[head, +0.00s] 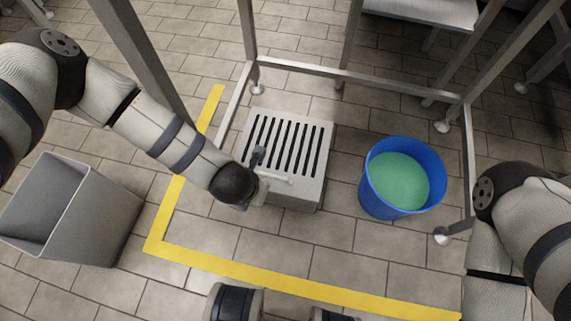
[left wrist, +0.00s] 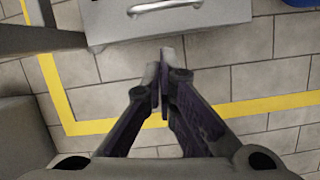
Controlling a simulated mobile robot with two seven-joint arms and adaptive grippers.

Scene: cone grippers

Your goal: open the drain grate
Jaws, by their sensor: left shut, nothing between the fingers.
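The drain grate (head: 317,150) is a light grey slotted panel lying flat on top of a low grey block, in the middle of the head view. A pale bar handle (head: 277,180) is near its front edge; the handle also shows at the top of the left wrist view (left wrist: 165,5). My left gripper (head: 257,172) is at the grate's front left corner in the head view, overlapping the handle's left end. In the left wrist view its fingertips (left wrist: 161,75) are together, empty, just short of the block's front edge. I cannot tell whether they touch it. My right gripper is out of view.
A blue bucket (head: 370,190) with green contents stands right of the grate. A grey open bin (head: 95,225) stands at left. Metal frame legs and rails (head: 350,75) surround the back and sides.

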